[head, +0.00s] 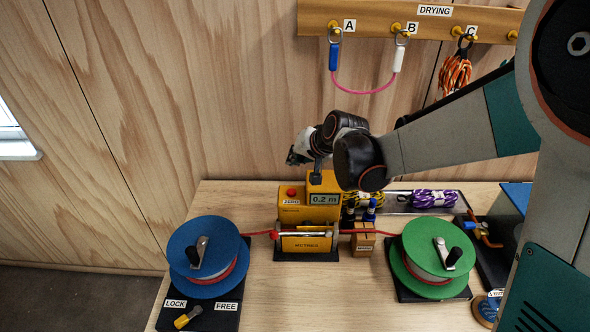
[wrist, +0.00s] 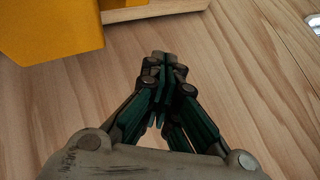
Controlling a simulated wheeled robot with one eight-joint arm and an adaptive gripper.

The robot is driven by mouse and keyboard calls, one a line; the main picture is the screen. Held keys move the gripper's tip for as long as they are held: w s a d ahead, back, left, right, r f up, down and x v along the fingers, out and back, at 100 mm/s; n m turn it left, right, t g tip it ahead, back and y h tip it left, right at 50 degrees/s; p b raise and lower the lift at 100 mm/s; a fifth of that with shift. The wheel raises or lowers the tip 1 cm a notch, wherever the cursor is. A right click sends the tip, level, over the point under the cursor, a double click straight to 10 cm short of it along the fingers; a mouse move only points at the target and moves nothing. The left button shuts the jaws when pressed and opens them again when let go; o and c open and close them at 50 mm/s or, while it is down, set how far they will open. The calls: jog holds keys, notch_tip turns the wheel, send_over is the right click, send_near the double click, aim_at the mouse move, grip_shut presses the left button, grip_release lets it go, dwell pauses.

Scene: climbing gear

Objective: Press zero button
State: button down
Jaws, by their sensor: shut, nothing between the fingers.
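The yellow rope meter (head: 305,215) stands on the table between two reels. Its display (head: 324,198) reads 0.2 m. The red zero button (head: 291,192) sits on its top left, above a ZERO label. My gripper (head: 296,158) is shut and empty, in the air above the meter and near the wall. In the wrist view, my gripper (wrist: 163,75) is shut with its fingertips together. A plain yellow surface (wrist: 50,28) fills that view's top left, and the zero button does not show there.
A blue reel (head: 187,262) stands left, with a LOCK/FREE lever (head: 188,317) in front. A green reel (head: 415,275) stands right. A red rope runs between them through the meter. Coiled ropes (head: 435,199) lie behind. A DRYING rail (head: 375,18) with hung gear crosses the wall.

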aim_at(295, 191)
jog(key=shift+w, duration=0.25)
jog(key=shift+f, duration=0.1)
notch_tip(295, 191, down, 9)
jog(key=b, duration=0.6)
dwell(1.5)
jog(key=shift+f+b, duration=0.25)
jog(key=shift+b, duration=0.3)
